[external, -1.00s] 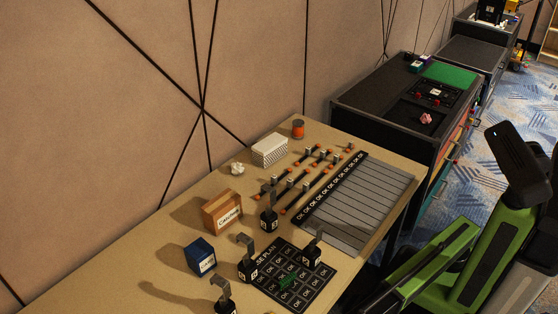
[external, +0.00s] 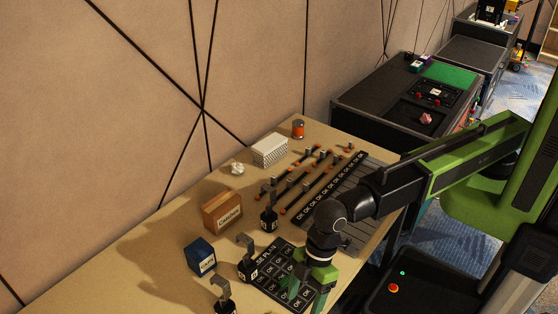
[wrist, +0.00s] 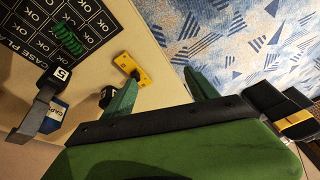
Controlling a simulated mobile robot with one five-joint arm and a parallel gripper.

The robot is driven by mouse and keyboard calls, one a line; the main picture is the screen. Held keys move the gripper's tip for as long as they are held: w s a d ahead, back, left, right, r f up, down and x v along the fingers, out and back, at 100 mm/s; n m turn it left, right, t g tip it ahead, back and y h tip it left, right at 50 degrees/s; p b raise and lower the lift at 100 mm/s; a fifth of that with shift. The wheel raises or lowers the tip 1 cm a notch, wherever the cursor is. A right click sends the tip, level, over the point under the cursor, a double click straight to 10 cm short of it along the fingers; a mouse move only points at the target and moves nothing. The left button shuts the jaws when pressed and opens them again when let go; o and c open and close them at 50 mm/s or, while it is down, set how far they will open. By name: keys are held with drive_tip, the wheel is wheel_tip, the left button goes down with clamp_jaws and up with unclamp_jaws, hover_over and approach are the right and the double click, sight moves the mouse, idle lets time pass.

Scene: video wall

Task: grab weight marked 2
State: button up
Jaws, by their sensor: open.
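Several black weights with grey hooks stand on the wooden table. In the external view one stands near the brown box (external: 268,222), one at the mat's left corner (external: 247,271) and one at the bottom edge (external: 224,307). Their digits are too small to read there. In the wrist view a hooked weight (wrist: 62,76) has a label that looks like a 5. Another black weight (wrist: 106,96) is partly hidden beside my left finger; its digit is unclear. My gripper (external: 308,296) is open and empty above the mat's front corner; its two green fingers also show in the wrist view (wrist: 160,78).
The black mat (wrist: 65,25) with OK squares lies on the table (external: 170,270). A yellow bracket-like piece (wrist: 131,68) lies near the table edge. A blue box (external: 200,257), brown box (external: 223,212) and white box (external: 270,150) stand toward the wall. Patterned floor (wrist: 250,40) lies beyond the edge.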

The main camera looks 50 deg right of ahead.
drive_tip(key=w+d+r+n+h+p, duration=0.1)
drive_tip(key=w+d+r+h+p, duration=0.1)
drive_tip(key=w+d+r+p, duration=0.65)
drive_tip(key=w+d+r+n+h+p, duration=0.2)
drive_tip(key=w+d+r, duration=0.25)
drive_tip(key=d, duration=0.85)
drive_tip(key=f+b, duration=0.8)
drive_tip(key=s+f+b, duration=0.1)
drive_tip(key=f+b, duration=0.3)
drive_tip(key=shift+a+f, duration=0.1)
drive_tip(key=shift+f, duration=0.15)
wheel_tip(320, 180, down, 5)
drive_tip(key=b, duration=0.5)
drive_tip(key=shift+s+f+b, duration=0.15)
drive_tip(key=shift+b, duration=0.15)
drive_tip(key=shift+r, duration=0.2)
clamp_jaws()
